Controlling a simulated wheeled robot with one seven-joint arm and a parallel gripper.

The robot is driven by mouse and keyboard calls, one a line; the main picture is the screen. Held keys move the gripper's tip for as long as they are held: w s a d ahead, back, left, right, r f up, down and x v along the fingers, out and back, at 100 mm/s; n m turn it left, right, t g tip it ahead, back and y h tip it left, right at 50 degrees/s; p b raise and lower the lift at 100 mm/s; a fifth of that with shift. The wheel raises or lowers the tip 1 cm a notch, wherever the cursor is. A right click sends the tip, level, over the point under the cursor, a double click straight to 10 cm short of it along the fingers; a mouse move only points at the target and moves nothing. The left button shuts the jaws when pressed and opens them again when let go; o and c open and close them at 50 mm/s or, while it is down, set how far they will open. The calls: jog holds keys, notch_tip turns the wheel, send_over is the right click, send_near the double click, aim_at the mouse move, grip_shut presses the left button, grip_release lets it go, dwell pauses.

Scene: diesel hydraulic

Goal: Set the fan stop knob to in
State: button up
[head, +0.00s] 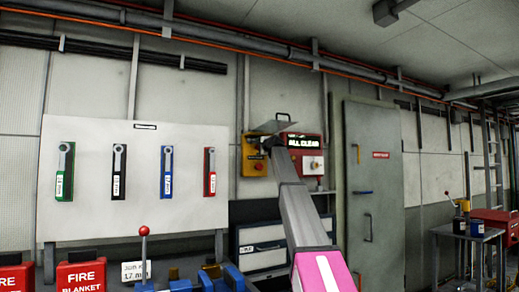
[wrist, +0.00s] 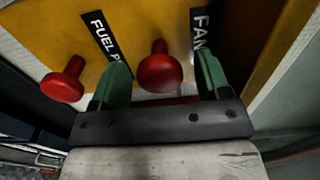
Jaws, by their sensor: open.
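The fan stop knob (wrist: 157,68) is a round red mushroom knob on a yellow panel, beside a black label (wrist: 199,30) whose visible part reads "FAN". In the wrist view it sits between the two green fingers of my open gripper (wrist: 161,76), with a visible gap on both sides. How far it stands out from the panel is hard to tell from this end-on angle. In the head view my gripper (head: 284,130) is up at the yellow box (head: 254,167) on the wall and covers part of it; the fan knob cannot be made out there.
A second red knob (wrist: 63,81) stands left of my fingers, near a label reading "FUEL P" (wrist: 106,38). A grey door (head: 373,200) is further right.

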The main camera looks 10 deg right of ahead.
jog(key=shift+w+a, duration=0.1)
jog(key=shift+w, duration=0.15)
grip_shut()
jog(key=shift+x, duration=0.9)
grip_release()
